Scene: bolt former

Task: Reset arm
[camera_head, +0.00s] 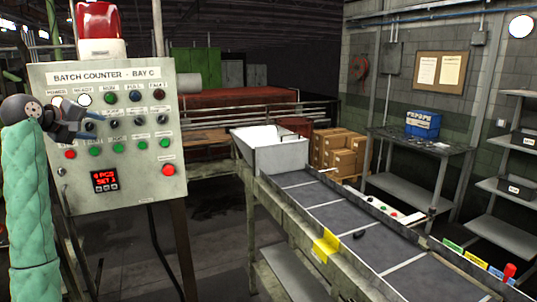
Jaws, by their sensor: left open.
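My left arm, in a green padded sleeve, rises at the left edge of the head view. My left gripper (84,120) is open in front of the left side of the batch counter panel (130,188). It covers part of the panel's left lamps and knobs. I cannot tell whether it touches the panel, and nothing shows between its fingers. The panel carries rows of lamps, knobs and green and red buttons, and a small red-lit display (105,180). A red beacon (98,20) stands on top. My right gripper is not in view.
A conveyor (325,213) runs from a white hopper (270,150) toward the lower right, with a small dark piece (359,234) on its belt. Cardboard boxes (338,150), a dark bench (415,143) and shelves (505,190) stand behind. Open floor lies between panel and conveyor.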

